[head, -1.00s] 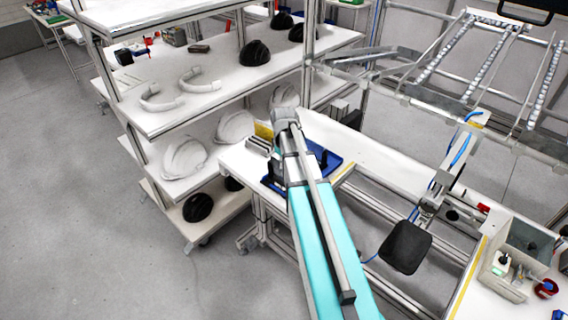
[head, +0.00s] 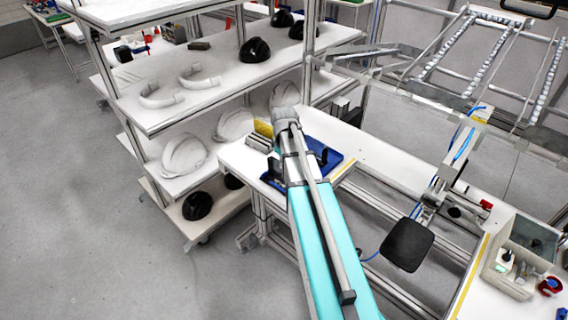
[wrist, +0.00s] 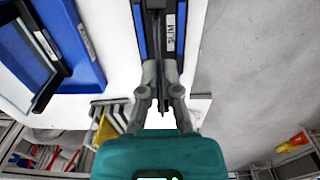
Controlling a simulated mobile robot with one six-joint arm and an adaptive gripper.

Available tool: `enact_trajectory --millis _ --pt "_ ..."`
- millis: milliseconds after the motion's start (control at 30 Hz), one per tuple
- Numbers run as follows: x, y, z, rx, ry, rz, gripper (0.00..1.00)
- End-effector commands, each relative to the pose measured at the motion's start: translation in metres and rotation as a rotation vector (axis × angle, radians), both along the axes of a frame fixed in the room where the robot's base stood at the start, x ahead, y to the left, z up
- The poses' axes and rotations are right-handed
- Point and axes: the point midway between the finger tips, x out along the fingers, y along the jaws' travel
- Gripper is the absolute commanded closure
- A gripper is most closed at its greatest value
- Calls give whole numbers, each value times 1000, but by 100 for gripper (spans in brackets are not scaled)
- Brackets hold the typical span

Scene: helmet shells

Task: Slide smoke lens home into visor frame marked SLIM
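My gripper (wrist: 163,95) is over the white bench in the wrist view, its two fingers close together on a thin dark strip, which looks like the smoke lens (wrist: 163,106) seen edge-on. Just beyond the fingertips is the visor frame (wrist: 180,42), a dark narrow holder with blue sides and a white label that appears to read SLIM. The lens lines up with the frame's middle; how deep it sits in it I cannot tell. In the head view my arm hides the gripper's tips, lens and frame.
A blue tray (wrist: 92,72) with a dark-framed part lies left of the gripper; it also shows in the head view (head: 334,168). A grey slotted rack (wrist: 108,112) with a yellow piece stands nearby. Helmet shelves (head: 150,120) stand left of the bench (head: 385,165).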

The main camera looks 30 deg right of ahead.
Motion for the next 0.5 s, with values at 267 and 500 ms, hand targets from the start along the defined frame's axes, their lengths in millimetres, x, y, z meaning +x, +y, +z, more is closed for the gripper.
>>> enact_trajectory --millis 267,500 --pt "0 0 0 0 0 0 51" --pt "0 0 0 0 0 0 51"
